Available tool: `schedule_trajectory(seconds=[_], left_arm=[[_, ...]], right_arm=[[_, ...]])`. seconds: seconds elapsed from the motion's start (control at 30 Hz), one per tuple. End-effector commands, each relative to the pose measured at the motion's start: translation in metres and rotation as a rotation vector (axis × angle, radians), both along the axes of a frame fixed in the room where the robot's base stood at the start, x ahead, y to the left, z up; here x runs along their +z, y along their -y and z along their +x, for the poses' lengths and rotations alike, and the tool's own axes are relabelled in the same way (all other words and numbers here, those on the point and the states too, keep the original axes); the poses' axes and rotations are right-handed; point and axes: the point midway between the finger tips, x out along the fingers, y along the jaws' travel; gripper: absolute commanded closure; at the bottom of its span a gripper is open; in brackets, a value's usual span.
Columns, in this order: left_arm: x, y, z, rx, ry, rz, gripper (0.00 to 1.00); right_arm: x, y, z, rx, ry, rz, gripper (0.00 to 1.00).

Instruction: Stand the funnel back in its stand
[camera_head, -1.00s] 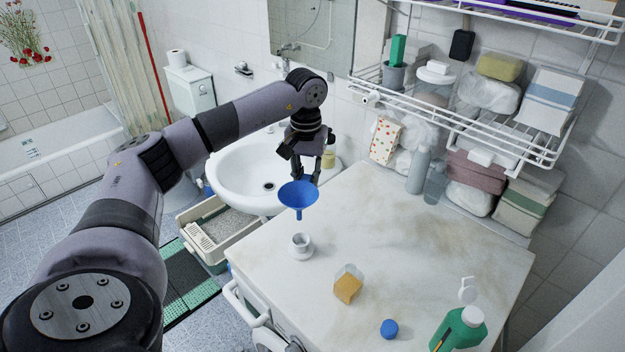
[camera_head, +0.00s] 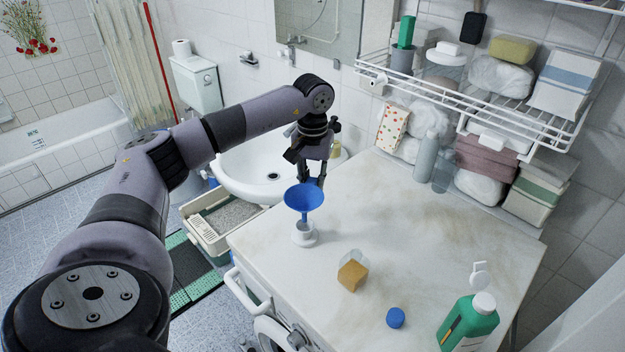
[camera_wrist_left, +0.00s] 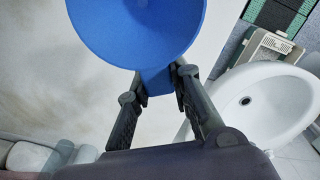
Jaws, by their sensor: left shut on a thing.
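The blue funnel (camera_head: 304,198) is upright, mouth up, at the far left part of the white countertop. Its spout reaches down to the small white stand (camera_head: 304,236), and the tip appears to be at or inside the stand's opening. My left gripper (camera_head: 316,182) comes from behind the funnel and is shut on it. The stand is hidden in that view. My right gripper is not in view.
An orange-and-clear block (camera_head: 351,272), a blue cap (camera_head: 396,317) and a green bottle (camera_head: 470,322) stand on the countertop (camera_head: 420,240) at the front right. The sink (camera_head: 262,170) lies behind the gripper. A wire rack (camera_head: 470,110) with toiletries hangs at the back right.

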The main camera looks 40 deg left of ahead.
Motion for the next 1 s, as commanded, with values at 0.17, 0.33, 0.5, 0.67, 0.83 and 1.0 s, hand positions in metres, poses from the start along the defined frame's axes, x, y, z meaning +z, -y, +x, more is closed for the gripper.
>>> schedule_trajectory(seconds=[0.17,0.33,0.5,0.67,0.83,1.0], left_arm=[[0.000,0.000,0.000,0.000,0.000,0.000,1.00],[0.000,0.000,0.000,0.000,0.000,0.000,1.00],[-0.001,0.000,0.000,0.000,0.000,0.000,1.00],[-0.005,0.000,0.000,0.000,0.000,0.000,1.00],[-0.009,0.000,0.000,0.000,0.000,0.000,1.00],[-0.013,0.000,0.000,0.000,0.000,0.000,1.00]], right_arm=[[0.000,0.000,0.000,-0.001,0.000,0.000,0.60],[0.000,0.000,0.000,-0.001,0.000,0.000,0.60],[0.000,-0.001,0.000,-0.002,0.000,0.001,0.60],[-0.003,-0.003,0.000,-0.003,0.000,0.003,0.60],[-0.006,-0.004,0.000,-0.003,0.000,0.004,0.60],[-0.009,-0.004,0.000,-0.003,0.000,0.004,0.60]])
